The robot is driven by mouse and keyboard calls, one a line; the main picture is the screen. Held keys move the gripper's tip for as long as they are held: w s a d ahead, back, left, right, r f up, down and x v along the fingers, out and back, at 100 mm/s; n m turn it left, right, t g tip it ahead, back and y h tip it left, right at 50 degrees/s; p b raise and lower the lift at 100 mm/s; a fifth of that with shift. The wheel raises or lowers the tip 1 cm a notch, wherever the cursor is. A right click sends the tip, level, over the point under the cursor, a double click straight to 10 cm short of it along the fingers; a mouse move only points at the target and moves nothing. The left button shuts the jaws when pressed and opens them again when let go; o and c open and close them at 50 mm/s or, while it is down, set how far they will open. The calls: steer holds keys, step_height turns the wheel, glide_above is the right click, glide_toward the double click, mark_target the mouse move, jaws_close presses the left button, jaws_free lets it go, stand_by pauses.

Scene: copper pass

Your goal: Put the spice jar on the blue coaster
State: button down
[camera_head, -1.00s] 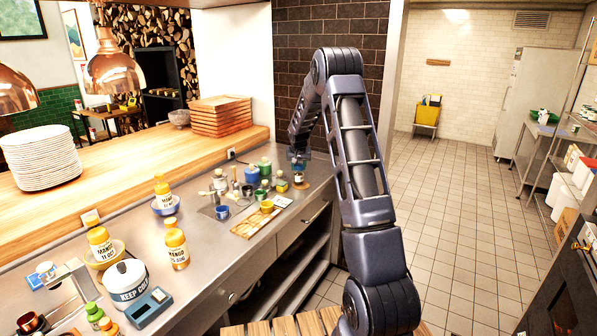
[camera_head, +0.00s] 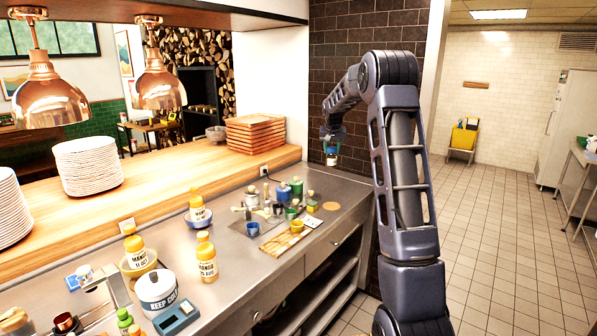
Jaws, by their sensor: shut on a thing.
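My gripper (camera_head: 331,141) is at the back right of the steel counter, in front of the dark brick wall. It is shut on a small spice jar (camera_head: 331,158) with a pale label and hangs it upright in the air, clear of the counter. Below the jar, a round tan coaster (camera_head: 330,206) lies bare on the counter. I cannot pick out a blue coaster for certain among the small things in view.
Blue and green jars (camera_head: 284,192), a blue cup (camera_head: 253,229) and a wooden board (camera_head: 285,242) crowd the counter left of the tan coaster. Stacked plates (camera_head: 88,166) are on the wooden ledge.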

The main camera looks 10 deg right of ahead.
steer(key=shift+r, duration=0.25)
